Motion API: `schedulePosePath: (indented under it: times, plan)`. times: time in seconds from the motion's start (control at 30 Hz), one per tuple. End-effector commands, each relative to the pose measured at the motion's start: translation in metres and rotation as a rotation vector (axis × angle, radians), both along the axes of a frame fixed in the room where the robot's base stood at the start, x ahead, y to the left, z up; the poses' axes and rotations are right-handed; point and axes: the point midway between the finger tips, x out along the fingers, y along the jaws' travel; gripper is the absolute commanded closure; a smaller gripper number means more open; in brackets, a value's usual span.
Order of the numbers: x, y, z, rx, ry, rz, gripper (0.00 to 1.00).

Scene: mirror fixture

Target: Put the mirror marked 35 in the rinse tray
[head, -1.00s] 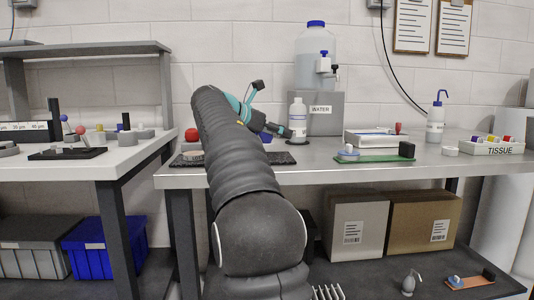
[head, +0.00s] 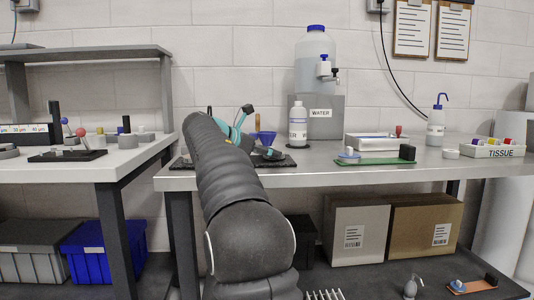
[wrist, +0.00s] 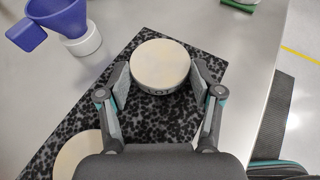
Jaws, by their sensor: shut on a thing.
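In the wrist view my gripper (wrist: 162,82) is shut on a round cream disc (wrist: 160,62), with one finger on each side. Dark lettering shows on the disc's near edge, partly cut off and too small to read surely, so I cannot tell whether it is the mirror marked 35. The disc is over a black speckled mat (wrist: 75,130); I cannot tell whether it touches it. A second cream disc (wrist: 78,152) lies at the lower left, partly hidden by my gripper. In the head view my arm hides part of the mat (head: 287,162). I cannot surely identify the rinse tray.
A blue funnel-like cup (wrist: 60,18) on a white base stands left of the disc. In the head view a white bottle (head: 298,125) stands behind the mat. A green board (head: 375,161) and a low white tray (head: 375,146) lie to the right. Bare steel separates mat and board.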

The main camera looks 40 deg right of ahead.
Motion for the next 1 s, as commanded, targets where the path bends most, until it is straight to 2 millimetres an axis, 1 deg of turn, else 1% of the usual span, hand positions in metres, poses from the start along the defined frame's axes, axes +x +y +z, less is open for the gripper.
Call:
schedulePosePath:
  times: [0.17,0.2,0.27,0.6,0.83,0.9,1.0]
  plan:
    - [0.0,0.0,-0.005,0.0,0.002,0.001,0.74]
    - [0.0,0.0,-0.004,0.0,0.001,0.0,0.25]
    - [0.0,0.0,-0.004,0.0,0.001,0.0,0.1]
    - [0.0,0.0,-0.005,0.0,0.001,0.0,0.09]
    - [0.0,0.0,-0.009,0.0,-0.002,-0.001,0.09]
    - [0.001,0.015,0.005,0.0,-0.001,0.005,0.09]
    - [-0.002,0.035,0.013,0.0,0.0,0.005,0.09]
